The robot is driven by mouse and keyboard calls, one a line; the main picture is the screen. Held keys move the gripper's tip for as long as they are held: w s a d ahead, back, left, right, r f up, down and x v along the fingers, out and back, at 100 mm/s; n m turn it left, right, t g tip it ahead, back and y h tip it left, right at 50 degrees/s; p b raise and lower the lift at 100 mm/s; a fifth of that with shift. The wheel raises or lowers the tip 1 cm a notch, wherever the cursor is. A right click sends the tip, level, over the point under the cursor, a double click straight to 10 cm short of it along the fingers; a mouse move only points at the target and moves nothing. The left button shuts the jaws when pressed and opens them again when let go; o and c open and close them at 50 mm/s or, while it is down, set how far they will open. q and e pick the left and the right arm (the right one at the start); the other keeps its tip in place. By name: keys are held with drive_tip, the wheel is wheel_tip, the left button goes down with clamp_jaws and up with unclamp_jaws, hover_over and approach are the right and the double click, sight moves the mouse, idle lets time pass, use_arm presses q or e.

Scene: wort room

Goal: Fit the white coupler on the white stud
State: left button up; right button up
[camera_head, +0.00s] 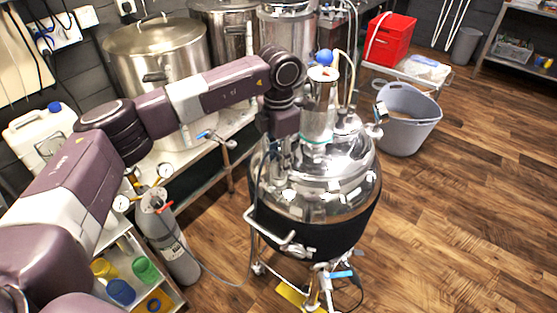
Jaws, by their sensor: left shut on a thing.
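My left gripper (281,160) reaches down over the shiny steel tank (335,190), at the left part of its domed lid. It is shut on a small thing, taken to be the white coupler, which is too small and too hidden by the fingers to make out. I cannot pick out the white stud among the bright fittings and reflections on the lid. Whether coupler and stud touch cannot be told. My right gripper is not in view.
Hoses and fittings rise from the lid. A grey tub (408,120) stands behind right. A gas bottle (168,240) stands left. The floor at right is clear.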

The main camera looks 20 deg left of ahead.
use_arm(q)
drive_tip(key=shift+f, duration=0.25)
drive_tip(key=o, duration=0.9)
